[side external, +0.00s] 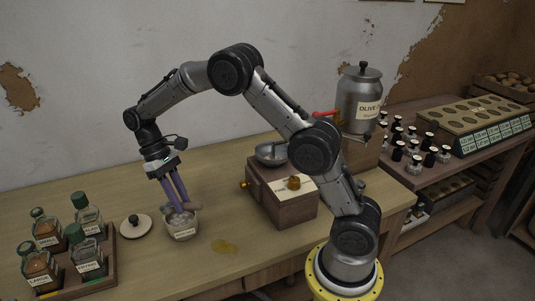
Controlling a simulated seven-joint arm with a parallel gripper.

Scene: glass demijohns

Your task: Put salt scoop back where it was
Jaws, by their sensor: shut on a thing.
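My gripper (181,207) points down at the mouth of a small labelled pot (182,230) on the table. Its fingers are shut on a brownish piece, which I take to be the salt scoop (188,208). The scoop is small here and partly covered by the fingers. I cannot tell whether it touches the pot or its contents. The pot stands upright and uncovered; its label is too small to read surely. A pale round lid with a dark knob (136,226) lies on the table left of the pot.
A wooden tray (106,279) with several green-topped spice jars (88,259) stands left. A brown box scale (284,200) with a metal bowl (271,155) stands right. Behind it is an olive oil can (359,102).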

